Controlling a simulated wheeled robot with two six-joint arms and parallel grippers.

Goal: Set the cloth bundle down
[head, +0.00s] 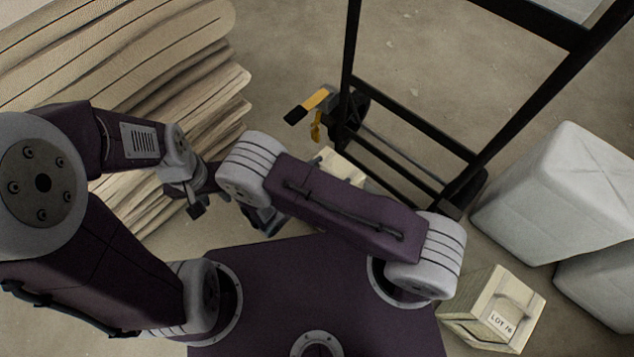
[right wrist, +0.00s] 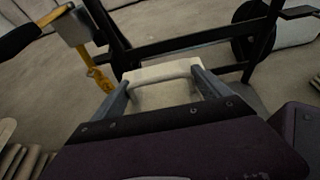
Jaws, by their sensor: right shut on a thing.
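The cream cloth bundle (right wrist: 160,72) sits between the fingers of my right gripper (right wrist: 162,84) in the right wrist view, with its loop-like strap facing the camera. The right gripper is shut on it. I cannot tell whether the bundle's underside touches anything. My left gripper (head: 201,200) is at the left, beside the layered stack, with no object visible in it; its opening is unclear.
A black hand truck (head: 415,125) with yellow parts stands just beyond the bundle. A beige layered stack (head: 110,60) fills the left. Bare floor (head: 285,60) shows between stack and truck.

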